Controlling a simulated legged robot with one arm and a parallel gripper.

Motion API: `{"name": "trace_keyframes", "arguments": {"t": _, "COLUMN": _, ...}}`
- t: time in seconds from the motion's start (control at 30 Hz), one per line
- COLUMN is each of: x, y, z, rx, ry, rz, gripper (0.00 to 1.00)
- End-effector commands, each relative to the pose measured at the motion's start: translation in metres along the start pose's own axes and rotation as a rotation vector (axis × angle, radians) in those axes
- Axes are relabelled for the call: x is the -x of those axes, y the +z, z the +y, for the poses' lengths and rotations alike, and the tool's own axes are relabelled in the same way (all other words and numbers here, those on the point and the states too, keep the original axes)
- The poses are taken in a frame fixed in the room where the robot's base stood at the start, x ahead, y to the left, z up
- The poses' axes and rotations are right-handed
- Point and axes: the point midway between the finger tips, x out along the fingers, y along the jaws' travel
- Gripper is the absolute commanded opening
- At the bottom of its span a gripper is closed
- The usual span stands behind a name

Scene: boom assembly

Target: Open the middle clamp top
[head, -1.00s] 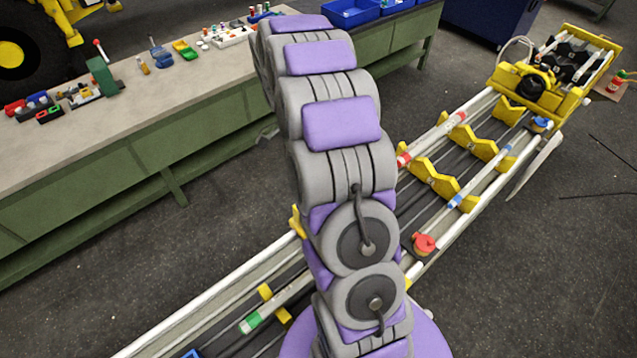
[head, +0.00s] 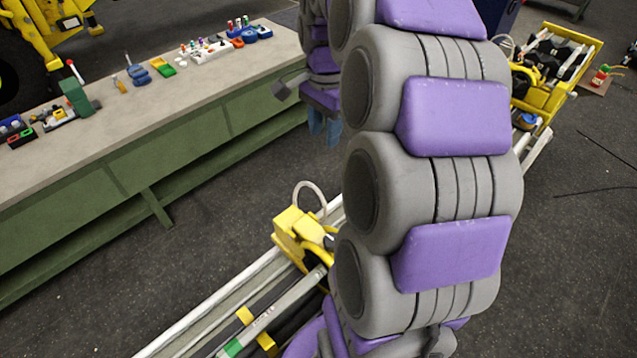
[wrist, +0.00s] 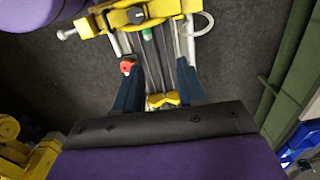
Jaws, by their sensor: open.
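A yellow clamp (head: 300,238) stands on the boom's rails in the head view, left of my arm. It has a pale hose loop, and my arm hides part of it. I cannot tell for sure that it is the middle clamp. In the wrist view a yellow clamp (wrist: 140,15) spans the rails at the top edge, partly cut off. My gripper (wrist: 158,62) is open and empty. Its two dark blue fingers stand apart over the rails, away from that clamp. In the head view my gripper (head: 325,128) hangs behind my arm, its blue fingers partly hidden.
The green workbench (head: 190,115) with tools runs along the left. A red part (wrist: 127,65) sits beside the left finger, and a yellow rest (wrist: 162,99) lies between the fingers. A yellow boom end unit (head: 545,75) stands at upper right. Bare floor lies between bench and boom.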

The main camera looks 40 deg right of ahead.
Motion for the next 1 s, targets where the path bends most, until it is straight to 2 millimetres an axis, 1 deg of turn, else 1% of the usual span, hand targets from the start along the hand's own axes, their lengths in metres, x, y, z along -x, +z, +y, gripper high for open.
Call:
{"name": "trace_keyframes", "arguments": {"t": 0.03, "x": -0.005, "y": 0.011, "z": 0.001, "rx": 0.008, "ry": 0.006, "rz": 0.003, "gripper": 0.40}}
{"name": "trace_keyframes", "arguments": {"t": 0.1, "x": -0.014, "y": 0.017, "z": 0.001, "rx": 0.008, "ry": 0.005, "rz": 0.008, "gripper": 0.40}}
{"name": "trace_keyframes", "arguments": {"t": 0.27, "x": -0.043, "y": 0.017, "z": 0.001, "rx": 0.009, "ry": 0.005, "rz": 0.009, "gripper": 0.40}}
{"name": "trace_keyframes", "arguments": {"t": 0.6, "x": -0.111, "y": 0.012, "z": 0.002, "rx": 0.007, "ry": 0.008, "rz": 0.002, "gripper": 0.40}}
{"name": "trace_keyframes", "arguments": {"t": 0.7, "x": -0.127, "y": 0.013, "z": 0.002, "rx": 0.008, "ry": 0.007, "rz": 0.005, "gripper": 0.40}}
{"name": "trace_keyframes", "arguments": {"t": 0.83, "x": -0.144, "y": 0.016, "z": 0.002, "rx": 0.007, "ry": 0.006, "rz": 0.008, "gripper": 0.40}}
{"name": "trace_keyframes", "arguments": {"t": 1.0, "x": -0.153, "y": 0.019, "z": 0.001, "rx": 0.008, "ry": 0.002, "rz": 0.013, "gripper": 0.40}}
